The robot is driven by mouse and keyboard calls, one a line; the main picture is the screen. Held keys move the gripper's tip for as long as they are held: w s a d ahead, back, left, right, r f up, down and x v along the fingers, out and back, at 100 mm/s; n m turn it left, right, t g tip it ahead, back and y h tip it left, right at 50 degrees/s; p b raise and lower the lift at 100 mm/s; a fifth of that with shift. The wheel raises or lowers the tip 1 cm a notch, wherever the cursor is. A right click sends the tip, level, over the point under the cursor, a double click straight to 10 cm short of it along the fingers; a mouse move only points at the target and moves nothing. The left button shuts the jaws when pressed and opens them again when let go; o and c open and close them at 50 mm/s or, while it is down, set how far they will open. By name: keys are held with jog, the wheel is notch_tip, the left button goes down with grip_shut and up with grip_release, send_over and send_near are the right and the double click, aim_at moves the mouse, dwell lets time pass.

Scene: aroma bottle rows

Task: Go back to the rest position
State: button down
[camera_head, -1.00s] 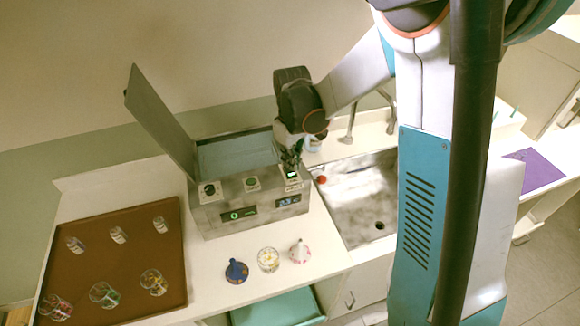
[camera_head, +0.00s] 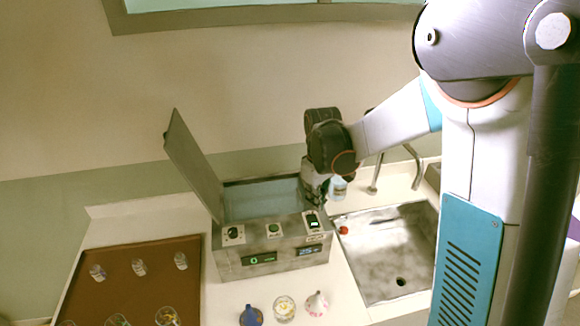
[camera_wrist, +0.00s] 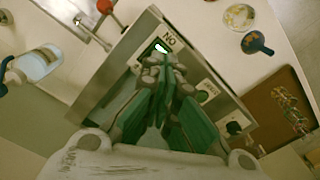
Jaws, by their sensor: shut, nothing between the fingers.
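My gripper (camera_head: 316,198) is shut and empty, its fingers pointing down just above the right front top of the grey metal box. In the wrist view, my gripper (camera_wrist: 165,68) has its fingertips close to the green-lit rocker switch (camera_wrist: 160,47) marked "NO" in that picture; I cannot tell whether they touch. The switch (camera_head: 313,221) also shows in the head view, below the fingers. The box (camera_head: 232,272) has its lid (camera_head: 193,160) raised at the left and two lit displays on its front.
A sink (camera_head: 385,265) with a tap lies right of the box. A bottle (camera_head: 338,188) stands behind my gripper. A brown tray (camera_head: 125,265) with several small glass vessels is at the left. A blue flask (camera_head: 250,315), a dish (camera_head: 285,307) and a pink-white flask (camera_head: 316,303) stand in front.

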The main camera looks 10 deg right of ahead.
jog(key=shift+s, duration=0.1)
jog(key=s+r+m+t+b, duration=0.2)
jog(key=s+m+t+b, duration=0.1)
jog(key=s+b, duration=0.65)
jog(key=s+f+m+t+b, duration=0.3)
jog(key=s+f+b, duration=0.3)
jog(key=s+b, duration=0.3)
jog(key=shift+s+f+t+b, duration=0.15)
jog(key=shift+s+t+b, duration=0.15)
jog(key=shift+s+t, duration=0.45)
